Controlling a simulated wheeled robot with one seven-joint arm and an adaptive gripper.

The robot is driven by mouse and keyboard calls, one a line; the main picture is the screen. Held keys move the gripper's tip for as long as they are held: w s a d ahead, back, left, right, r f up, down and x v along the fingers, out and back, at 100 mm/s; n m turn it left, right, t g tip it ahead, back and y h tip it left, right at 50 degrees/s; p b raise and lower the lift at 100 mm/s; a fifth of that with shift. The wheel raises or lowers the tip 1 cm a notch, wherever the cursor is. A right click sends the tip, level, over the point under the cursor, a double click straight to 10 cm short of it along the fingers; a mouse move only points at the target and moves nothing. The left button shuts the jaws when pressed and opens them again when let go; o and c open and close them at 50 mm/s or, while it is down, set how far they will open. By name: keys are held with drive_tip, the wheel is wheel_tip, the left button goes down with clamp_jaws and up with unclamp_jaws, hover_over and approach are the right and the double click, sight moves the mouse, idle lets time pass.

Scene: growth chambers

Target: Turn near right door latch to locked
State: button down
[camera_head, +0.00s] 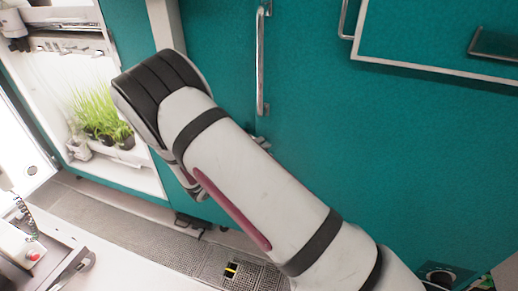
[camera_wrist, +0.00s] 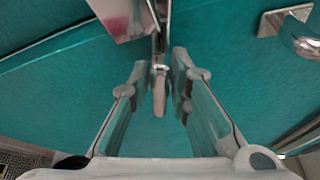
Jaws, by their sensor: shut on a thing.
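In the wrist view, a small metal latch (camera_wrist: 159,92) is on the teal door (camera_wrist: 250,90). Its narrow lever points towards the bottom of the picture, between my fingers. My gripper (camera_wrist: 161,68) is shut on this latch, with one finger on each side of it. I cannot tell from these frames whether the latch is at locked. In the head view, my own white arm reaches across the teal door front (camera_head: 330,130) and hides my gripper.
A vertical bar handle (camera_head: 261,62) is on the door front above my arm. A metal handle (camera_wrist: 302,38) shows at upper right in the wrist view. At left stands an open lit chamber with green plants (camera_head: 97,112). A bench (camera_head: 45,262) is at lower left.

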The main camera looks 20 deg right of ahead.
drive_tip(key=shift+f+n+t+h+b, duration=0.2)
drive_tip(key=shift+n+h, duration=0.1)
drive_tip(key=shift+n, duration=0.45)
drive_tip(key=shift+f+n+t+h+b, duration=0.15)
drive_tip(key=shift+n+h, duration=0.15)
drive_tip(key=shift+n, duration=0.45)
drive_tip(key=shift+r, duration=0.1)
drive_tip(key=c, duration=1.5)
unclamp_jaws()
drive_tip(key=v, duration=1.2)
drive_tip(key=shift+a, duration=0.1)
